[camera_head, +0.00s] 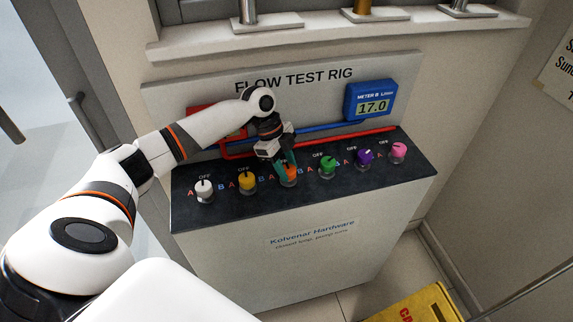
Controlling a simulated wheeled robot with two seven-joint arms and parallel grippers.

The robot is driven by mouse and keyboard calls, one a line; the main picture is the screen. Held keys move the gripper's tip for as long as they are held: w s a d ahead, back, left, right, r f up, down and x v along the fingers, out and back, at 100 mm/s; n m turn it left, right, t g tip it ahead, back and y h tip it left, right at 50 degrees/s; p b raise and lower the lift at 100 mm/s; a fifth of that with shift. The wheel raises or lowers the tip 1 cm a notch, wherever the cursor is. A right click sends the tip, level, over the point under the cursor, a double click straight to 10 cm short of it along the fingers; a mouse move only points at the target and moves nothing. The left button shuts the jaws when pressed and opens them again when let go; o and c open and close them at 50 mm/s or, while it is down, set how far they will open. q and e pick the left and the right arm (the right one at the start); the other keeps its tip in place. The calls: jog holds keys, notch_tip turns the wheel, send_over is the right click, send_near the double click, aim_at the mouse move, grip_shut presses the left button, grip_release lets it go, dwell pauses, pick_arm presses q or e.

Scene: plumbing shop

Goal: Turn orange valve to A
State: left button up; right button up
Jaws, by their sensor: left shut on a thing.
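The orange valve (289,175) is the third knob from the left on the dark top panel (330,196) of the test rig. My left gripper (287,163) points down from above and is shut on the orange valve. Its fingers cover much of the knob, so I cannot tell which way its pointer faces. Red A and blue B letters are printed between the knobs, with OFF above several of them. My right gripper is not in view.
White (204,188), yellow (247,183), green (327,164), purple (364,157) and pink (398,150) knobs share the panel. The blue meter B (370,101) reads 17.0. My arm mostly hides a red meter (203,113). A yellow sign (425,306) is at lower right.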

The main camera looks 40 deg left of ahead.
pick_arm(q)
jog(key=shift+r+n+p, duration=0.25)
jog(key=shift+n+p, duration=0.15)
jog(key=shift+p, duration=0.15)
jog(key=n+t+p, duration=0.1)
jog(key=n+p, duration=0.3)
jog(key=p, duration=0.1)
jog(key=n+t+y+p, duration=0.1)
jog(key=n+t+p, duration=0.1)
jog(key=n+p, duration=0.2)
jog(key=shift+s+d+r+y+p, duration=0.2)
jog(key=shift+y+p, duration=0.1)
jog(key=shift+p, duration=0.4)
jog(key=shift+f+n+t+y+p, duration=0.15)
jog(key=shift+n+t+y+p, duration=0.05)
jog(key=shift+n+p, duration=0.55)
jog(key=shift+f+n+t+y+p, duration=0.15)
jog(key=shift+n+t+y+p, duration=0.05)
jog(key=shift+n+p, duration=0.5)
jog(key=o, duration=1)
jog(key=b+v, duration=0.3)
jog(key=v, duration=0.9)
